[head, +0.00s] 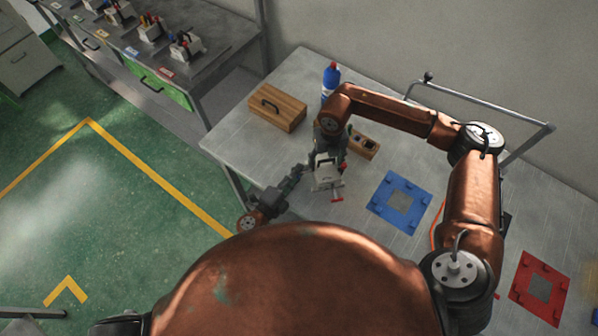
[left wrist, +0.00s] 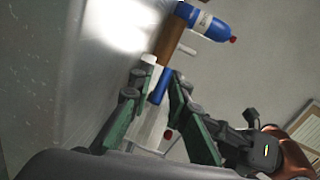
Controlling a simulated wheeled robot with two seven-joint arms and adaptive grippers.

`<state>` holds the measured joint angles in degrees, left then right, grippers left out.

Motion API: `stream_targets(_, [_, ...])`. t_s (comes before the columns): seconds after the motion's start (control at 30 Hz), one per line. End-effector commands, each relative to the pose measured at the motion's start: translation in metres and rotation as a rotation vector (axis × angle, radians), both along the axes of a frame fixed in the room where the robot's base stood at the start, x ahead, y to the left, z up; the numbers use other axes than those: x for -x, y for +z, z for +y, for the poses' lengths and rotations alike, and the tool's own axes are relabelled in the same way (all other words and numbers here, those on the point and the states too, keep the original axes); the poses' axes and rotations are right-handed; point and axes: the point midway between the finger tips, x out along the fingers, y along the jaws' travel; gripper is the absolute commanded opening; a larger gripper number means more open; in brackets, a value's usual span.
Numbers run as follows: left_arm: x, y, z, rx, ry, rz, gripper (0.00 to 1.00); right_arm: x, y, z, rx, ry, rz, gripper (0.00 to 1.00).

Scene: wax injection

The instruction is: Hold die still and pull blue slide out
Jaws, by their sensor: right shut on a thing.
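The die (head: 325,177), a pale grey block with a red-ended part at its front, is in the middle of the head view at the table's near side. My right gripper (head: 327,156) comes down over it from behind and is shut on it. My left gripper (head: 303,170) reaches in from the left, close to the die's left side. In the left wrist view, its two green fingers (left wrist: 158,82) stand apart, with the blue slide (left wrist: 160,86) between or just beyond their tips. The pale die (left wrist: 150,125) shows below. Contact between fingers and slide cannot be told.
A wooden box with a handle (head: 277,107) and a blue bottle (head: 331,82) stand at the back. A small wooden holder (head: 364,146) is behind the die. A blue plate (head: 400,203) lies to the right, a red plate (head: 540,287) farther right. Bare table lies between the plates.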

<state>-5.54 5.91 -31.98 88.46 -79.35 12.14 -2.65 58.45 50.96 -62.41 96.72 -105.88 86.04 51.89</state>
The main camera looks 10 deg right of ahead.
Motion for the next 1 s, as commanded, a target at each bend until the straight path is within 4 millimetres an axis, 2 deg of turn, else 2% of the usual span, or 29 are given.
stream_targets(0.3, [0.000, 0.000, 0.001, -0.002, 0.001, -0.002, 0.20, -0.002, 0.000, -0.003, 0.006, -0.004, -0.003, 0.08])
stream_targets(0.43, [0.007, 0.001, 0.007, -0.003, 0.000, -0.003, 0.20, -0.002, 0.000, -0.003, 0.006, -0.004, -0.003, 0.08])
stream_targets(0.8, [0.060, 0.010, 0.056, -0.002, 0.002, 0.001, 0.20, -0.002, 0.001, -0.003, 0.005, -0.004, -0.003, 0.08])
stream_targets(1.0, [0.081, 0.015, 0.075, -0.001, 0.002, 0.001, 0.20, -0.002, 0.001, -0.002, 0.004, -0.004, -0.003, 0.08])
